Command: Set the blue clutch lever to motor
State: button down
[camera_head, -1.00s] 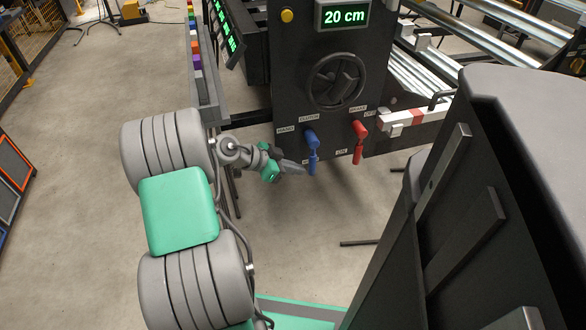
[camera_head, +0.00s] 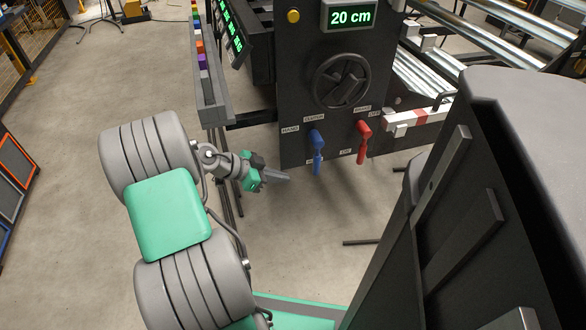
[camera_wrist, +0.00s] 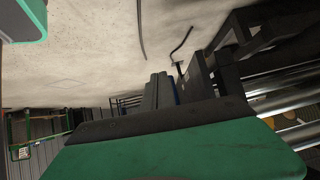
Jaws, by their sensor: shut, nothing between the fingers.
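The blue clutch lever (camera_head: 317,150) hangs from the dark control panel (camera_head: 295,148), under the CLUTCH label, its handle pointing down. The HAND label is at its upper left; the label by its lower end is mostly hidden by the handle. My gripper (camera_head: 286,178) is shut and empty, to the left of the lever's lower end and apart from it in the head view. In the wrist view my shut grey fingers (camera_wrist: 159,92) show past the green gripper body, with a thin blue strip (camera_wrist: 176,90) beside them, perhaps the lever.
The red brake lever (camera_head: 363,140) hangs close to the right of the blue one. A handwheel (camera_head: 341,82) and a "20 cm" display (camera_head: 349,16) are above. A grey rail with coloured blocks (camera_head: 213,100) is at the left. Floor below the panel is mostly clear.

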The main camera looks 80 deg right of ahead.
jog(key=w+a, duration=0.3)
jog(key=w, duration=0.3)
jog(key=shift+w+a+f+p, duration=0.15)
jog(key=shift+a+f+p, duration=0.15)
jog(key=shift+p, duration=0.15)
jog(key=w+a+r+n+t+y+p, duration=0.1)
jog(key=w+a+r+n+t+p, duration=0.4)
jog(key=w+a+r+n+p, duration=0.55)
jog(key=w+a+r+n+t+p, duration=0.45)
jog(key=w+a+r+p, duration=0.35)
jog(key=w+r, duration=0.5)
jog(key=s+a+r+n+t+y+p, duration=0.1)
jog(key=a+r+n+y+p, duration=0.1)
jog(key=a+r+n+p, duration=0.4)
jog(key=s+a+r+n+t+y+p, duration=0.2)
jog(key=a+r+n+p, duration=0.4)
jog(key=a+r+n, duration=0.3)
jog(key=a+r, duration=0.4)
jog(key=a, duration=0.5)
jog(key=shift+s+a+r+n+y, duration=0.2)
jog(key=shift+s+a+n+y, duration=0.05)
jog(key=shift+a+n+y, duration=0.1)
